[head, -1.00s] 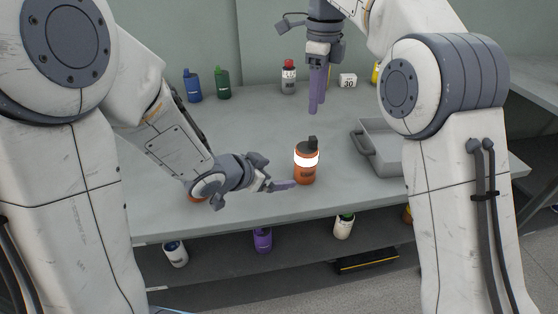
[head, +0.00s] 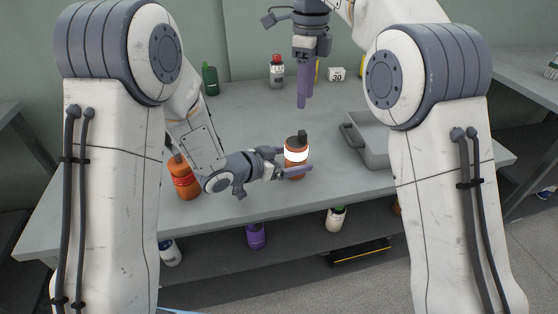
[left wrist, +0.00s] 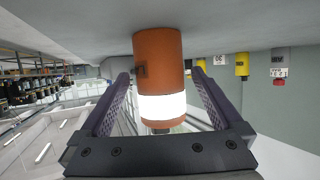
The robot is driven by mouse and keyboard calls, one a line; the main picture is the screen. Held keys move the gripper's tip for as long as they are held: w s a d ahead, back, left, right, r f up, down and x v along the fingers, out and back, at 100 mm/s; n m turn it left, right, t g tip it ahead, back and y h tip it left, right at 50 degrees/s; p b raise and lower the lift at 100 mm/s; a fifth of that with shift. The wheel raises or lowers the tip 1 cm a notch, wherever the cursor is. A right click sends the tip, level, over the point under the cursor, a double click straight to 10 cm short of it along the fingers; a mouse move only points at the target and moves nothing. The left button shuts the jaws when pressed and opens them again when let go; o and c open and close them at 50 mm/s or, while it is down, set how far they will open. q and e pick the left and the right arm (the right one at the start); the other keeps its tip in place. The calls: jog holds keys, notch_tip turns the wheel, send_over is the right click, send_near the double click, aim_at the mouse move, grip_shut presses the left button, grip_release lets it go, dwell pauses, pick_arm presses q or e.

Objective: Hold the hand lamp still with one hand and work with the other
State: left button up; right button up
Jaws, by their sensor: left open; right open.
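The hand lamp (head: 296,170), orange with a glowing white band and a dark top, stands upright on the grey table in the head view. In the left wrist view, the lamp (left wrist: 158,55) appears upside down between my two purple fingers. My left gripper (head: 297,160) is open, with a finger on either side of the lamp; I cannot tell whether either touches it. My right gripper (head: 304,103) is open and empty, pointing down above the table behind the lamp, its fingers overlapping in the head view.
An orange bottle (head: 184,180) stands beside my left forearm. A grey tray (head: 370,158) lies right of the lamp. A green bottle (head: 210,80), a red-capped grey bottle (head: 277,72) and a white number block (head: 336,74) stand at the back. Bottles also stand on the lower shelf.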

pick_arm(q)
jog(key=shift+x, duration=0.95)
jog(key=c, duration=1.5)
pick_arm(e)
jog(key=c, duration=0.5)
jog(key=shift+w+d+f, duration=0.15)
jog(key=shift+d+f, duration=0.05)
jog(key=shift+d, duration=0.15)
grip_shut()
jog(key=w+d+f+n+g+y, duration=0.1)
jog(key=w+d+n+y, duration=0.1)
jog(key=d, duration=0.4)
jog(key=w+d+f+n+g+y, duration=0.1)
jog(key=w+d+n+y, duration=0.1)
jog(key=d+n+y, duration=0.3)
jog(key=shift+w+d+f+g+y, duration=0.15)
jog(key=shift+d+f+g+y, duration=0.25)
jog(key=shift+d+y, duration=0.65)
